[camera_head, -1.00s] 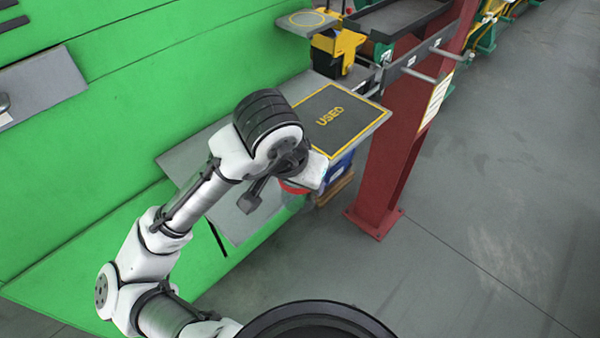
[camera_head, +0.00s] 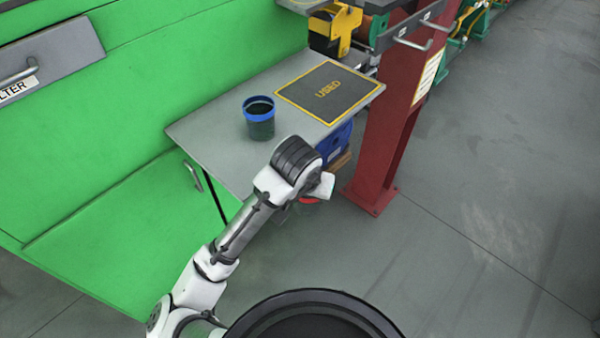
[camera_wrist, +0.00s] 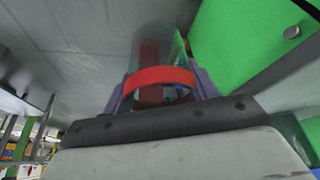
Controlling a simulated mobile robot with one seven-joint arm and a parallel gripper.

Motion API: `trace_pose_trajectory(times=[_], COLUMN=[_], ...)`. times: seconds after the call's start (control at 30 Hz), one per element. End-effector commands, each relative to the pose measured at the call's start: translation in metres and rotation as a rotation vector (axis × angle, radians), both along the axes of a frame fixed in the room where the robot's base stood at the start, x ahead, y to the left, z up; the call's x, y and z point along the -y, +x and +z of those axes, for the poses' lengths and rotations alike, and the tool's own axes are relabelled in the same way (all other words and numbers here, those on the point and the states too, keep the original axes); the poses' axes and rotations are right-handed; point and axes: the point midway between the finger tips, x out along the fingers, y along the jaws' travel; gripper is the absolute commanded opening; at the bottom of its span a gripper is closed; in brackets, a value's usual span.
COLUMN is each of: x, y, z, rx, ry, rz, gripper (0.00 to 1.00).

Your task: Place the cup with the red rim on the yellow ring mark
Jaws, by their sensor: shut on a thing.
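The cup with the red rim (camera_wrist: 162,76) is between the fingers of my gripper (camera_wrist: 160,88) in the wrist view; the gripper is shut on it. In the head view only a bit of the red rim (camera_head: 308,200) shows below my wrist, in front of the table's front edge; the rest is hidden by my arm. The small grey shelf (camera_head: 302,4) is cut off by the top edge of the head view. The yellow ring mark, seen on it earlier, cannot be made out now.
A dark cup with a blue rim (camera_head: 259,118) stands on the grey table (camera_head: 205,125), beside the black mat marked USED (camera_head: 328,91). A red post (camera_head: 390,130) stands right of the table. A yellow and black device (camera_head: 334,30) sits behind. Floor at right is clear.

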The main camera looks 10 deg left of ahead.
Motion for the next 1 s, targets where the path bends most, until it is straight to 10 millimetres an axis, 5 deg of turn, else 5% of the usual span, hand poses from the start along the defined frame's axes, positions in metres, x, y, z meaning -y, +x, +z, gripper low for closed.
trace_pose_trajectory(times=[0.2, 0.5, 0.67, 1.0], x=[0.018, 0.032, 0.038, 0.036], y=[0.042, 0.079, 0.091, 0.092], z=[-0.114, -0.204, -0.237, -0.232], rx=[-0.009, -0.003, -0.003, 0.006], ry=[-0.004, -0.001, -0.001, 0.004], rz=[0.096, 0.173, 0.201, 0.193], gripper=[0.36, 0.36, 0.36, 0.36])
